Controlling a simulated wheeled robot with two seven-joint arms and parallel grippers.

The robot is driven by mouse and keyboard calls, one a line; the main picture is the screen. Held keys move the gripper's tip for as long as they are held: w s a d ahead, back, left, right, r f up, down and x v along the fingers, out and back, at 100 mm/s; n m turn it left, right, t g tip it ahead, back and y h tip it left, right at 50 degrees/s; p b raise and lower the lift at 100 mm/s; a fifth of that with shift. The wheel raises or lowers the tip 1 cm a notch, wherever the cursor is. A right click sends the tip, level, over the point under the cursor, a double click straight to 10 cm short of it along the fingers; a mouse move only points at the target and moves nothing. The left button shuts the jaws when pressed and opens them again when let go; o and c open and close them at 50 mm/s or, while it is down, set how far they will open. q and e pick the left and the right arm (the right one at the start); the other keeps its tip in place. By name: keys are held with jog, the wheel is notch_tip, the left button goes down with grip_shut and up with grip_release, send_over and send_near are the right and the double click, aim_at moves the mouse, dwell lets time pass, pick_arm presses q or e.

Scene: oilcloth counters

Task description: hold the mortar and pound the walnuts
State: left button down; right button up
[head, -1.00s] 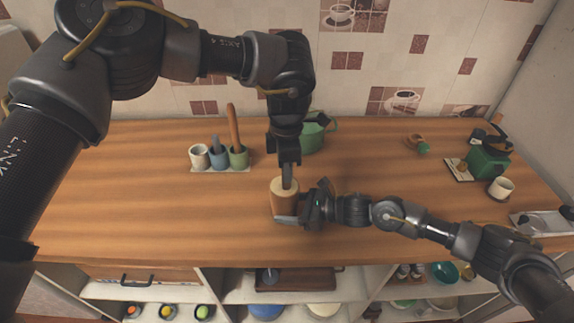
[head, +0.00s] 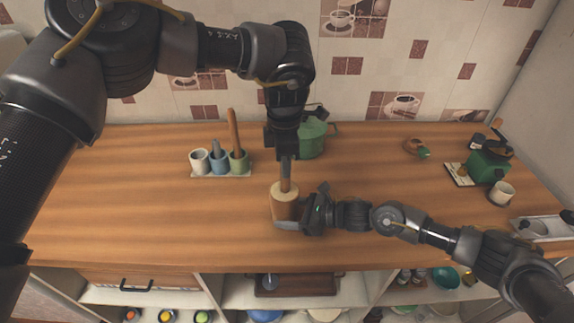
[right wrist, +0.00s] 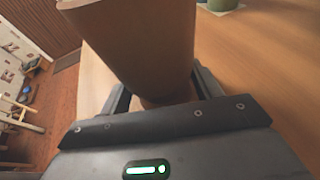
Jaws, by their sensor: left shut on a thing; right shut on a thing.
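The mortar (head: 284,207), a light-brown wooden cup, stands upright near the front middle of the counter. My right gripper (head: 297,221) is shut on its lower part from the right. In the right wrist view the mortar (right wrist: 145,45) fills the space between the fingers. My left gripper (head: 284,152) is above the mortar, pointing down, shut on the pestle (head: 285,175). The pestle is upright and its lower end is at the mortar's mouth; how deep it reaches is hidden. No walnuts can be made out in the mortar.
Several small cups (head: 219,163) holding utensils stand on a tray to the left. A green pot (head: 312,140) is close behind my left gripper. A green grinder (head: 488,165) and a white cup (head: 502,193) are at the right. The counter's left and front are clear.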

pick_arm(q)
jog(key=shift+w+a+r, duration=0.1)
jog(key=shift+w+a, duration=0.05)
jog(key=shift+w, duration=0.1)
jog(key=shift+f, duration=0.3)
jog(key=shift+f, duration=1)
jog(key=shift+r, duration=0.15)
jog(key=shift+r, duration=0.9)
jog(key=shift+r, duration=5.3)
